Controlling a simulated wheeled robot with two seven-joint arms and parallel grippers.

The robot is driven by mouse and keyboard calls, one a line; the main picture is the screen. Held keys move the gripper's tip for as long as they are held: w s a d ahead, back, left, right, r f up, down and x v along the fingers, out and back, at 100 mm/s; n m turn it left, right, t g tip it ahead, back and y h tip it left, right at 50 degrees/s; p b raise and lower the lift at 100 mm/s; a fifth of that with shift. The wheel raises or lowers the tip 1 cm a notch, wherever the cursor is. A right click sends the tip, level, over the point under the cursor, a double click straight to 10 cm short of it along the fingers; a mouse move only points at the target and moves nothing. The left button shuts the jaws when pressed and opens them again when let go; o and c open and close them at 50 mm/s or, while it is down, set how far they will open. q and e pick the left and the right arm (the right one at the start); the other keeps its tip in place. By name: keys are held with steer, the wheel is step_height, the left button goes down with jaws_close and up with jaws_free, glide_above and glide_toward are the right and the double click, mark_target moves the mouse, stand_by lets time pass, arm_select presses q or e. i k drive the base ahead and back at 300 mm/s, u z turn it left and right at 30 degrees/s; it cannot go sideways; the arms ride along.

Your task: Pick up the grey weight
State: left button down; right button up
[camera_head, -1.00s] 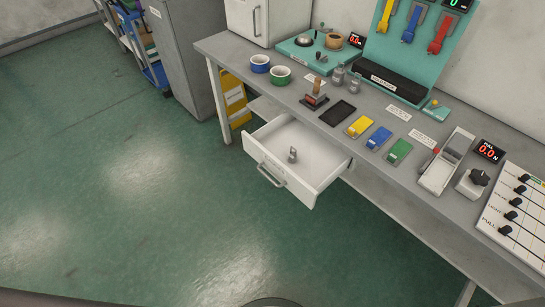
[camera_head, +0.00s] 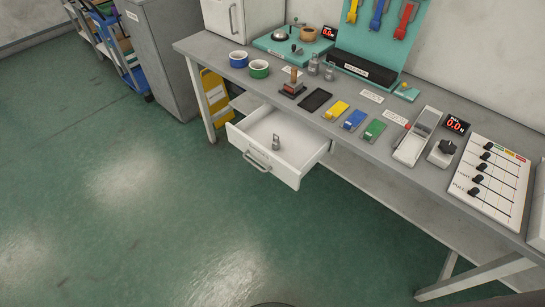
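A small grey weight (camera_head: 276,143) stands upright inside the open white drawer (camera_head: 292,173), which sticks out from under the bench. Two more grey weights stand on the bench top: a larger one (camera_head: 313,66) and a smaller one (camera_head: 329,73) beside it. Neither of my grippers shows in the head view.
The grey bench (camera_head: 400,165) runs from upper left to lower right. On it are a blue bowl (camera_head: 238,60), a green bowl (camera_head: 259,69), a stamp (camera_head: 293,84), a black tray (camera_head: 315,101), coloured blocks and a slider panel (camera_head: 490,182). The green floor in front is clear.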

mark_target(275, 142)
steer(key=z, duration=0.3)
steer(key=i, duration=0.9)
steer(key=u, duration=0.3)
